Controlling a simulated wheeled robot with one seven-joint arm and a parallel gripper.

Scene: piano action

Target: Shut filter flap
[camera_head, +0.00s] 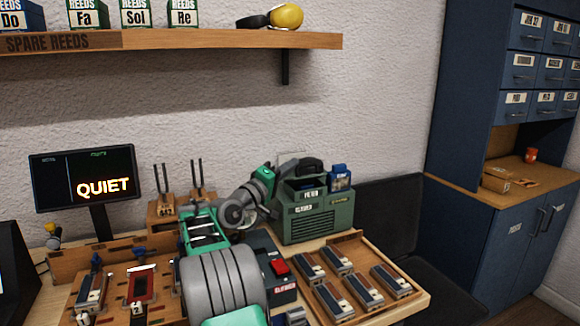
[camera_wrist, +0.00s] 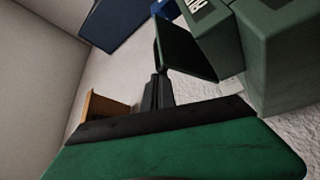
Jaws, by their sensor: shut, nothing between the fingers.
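The green blower box (camera_head: 318,222), with a label on its upper part, stands on the bench near the wall. In the wrist view its dark green body (camera_wrist: 280,50) fills the right side. A thin dark green panel, which looks like the filter flap (camera_wrist: 187,52), stands out at an angle from the box, open. My gripper (camera_wrist: 157,82) is shut and empty, with its fingertips close beside the flap's lower left edge; I cannot tell whether they touch. In the head view my arm reaches to the top of the box, where dark shapes overlap and hide the flap.
A blue item (camera_head: 340,177) stands at the box's right rear. A wooden tray (camera_head: 411,300) of reed blocks lies in front. A unit with a red switch (camera_head: 280,268) stands beside my arm. The shelf (camera_head: 230,41) hangs above; a screen (camera_head: 85,177) reads QUIET.

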